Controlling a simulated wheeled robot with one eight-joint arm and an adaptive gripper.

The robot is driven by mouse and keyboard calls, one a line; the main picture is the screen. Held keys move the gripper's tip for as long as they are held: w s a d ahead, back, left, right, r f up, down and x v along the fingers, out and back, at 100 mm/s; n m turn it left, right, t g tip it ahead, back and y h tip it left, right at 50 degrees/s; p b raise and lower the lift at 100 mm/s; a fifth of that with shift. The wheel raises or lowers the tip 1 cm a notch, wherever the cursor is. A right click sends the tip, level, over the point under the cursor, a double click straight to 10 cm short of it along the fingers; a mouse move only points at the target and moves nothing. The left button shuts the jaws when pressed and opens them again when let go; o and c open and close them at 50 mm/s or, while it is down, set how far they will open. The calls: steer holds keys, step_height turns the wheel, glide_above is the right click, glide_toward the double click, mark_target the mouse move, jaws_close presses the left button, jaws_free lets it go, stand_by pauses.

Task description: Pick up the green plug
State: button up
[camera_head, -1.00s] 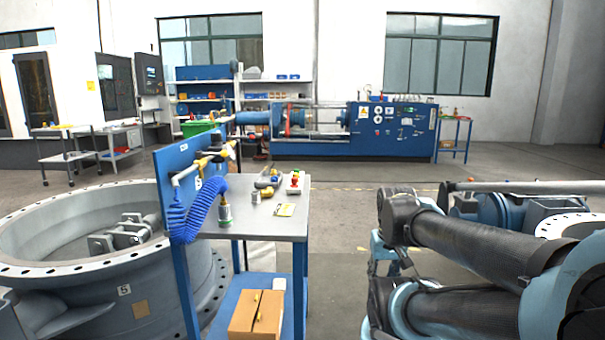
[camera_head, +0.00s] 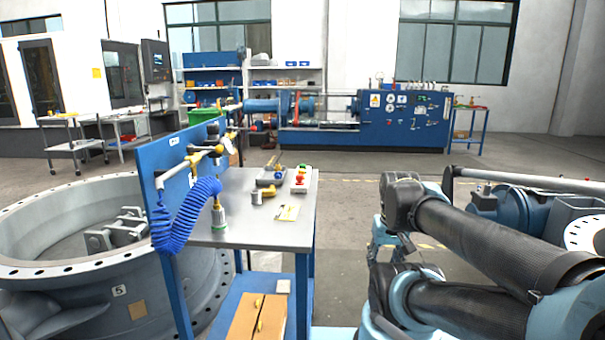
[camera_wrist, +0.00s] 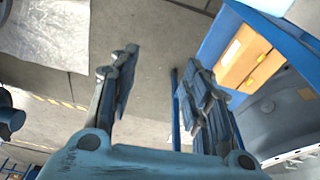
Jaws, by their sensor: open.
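A small green piece (camera_head: 304,168), which may be the green plug, shows beside a red piece (camera_head: 300,180) near the far right of the metal bench top (camera_head: 255,232). It is too small to make out its shape. My gripper is open and empty in the wrist view (camera_wrist: 160,95), its two dark fingers spread over bare floor. It is well apart from the green piece, which does not show in the wrist view. In the head view my arm is on the right, beside the bench.
A blue coiled hose (camera_head: 180,215) hangs from the blue panel (camera_head: 165,160) at the bench's left; its end fitting has a green ring. Yellow fittings (camera_head: 262,192) and a card (camera_head: 287,212) lie on top. A cardboard box (camera_head: 255,320) sits below. A large flanged valve body (camera_head: 75,270) stands left.

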steer(key=w+a+r+n+y, duration=0.1)
steer(key=w+a+r+n, duration=0.2)
steer(key=w+r, duration=0.65)
steer(key=w+a+r+n+y, duration=0.1)
steer(key=w+a+r+n, duration=0.3)
steer(key=w+r, duration=0.5)
steer(key=n+g+y, duration=0.1)
steer(key=n+y, duration=0.1)
steer(key=n, duration=0.5)
glide_toward(303, 165)
steer(key=x, duration=0.9)
steer(key=shift+w+d, duration=0.1)
steer(key=shift+w, duration=0.1)
steer(key=c, duration=0.9)
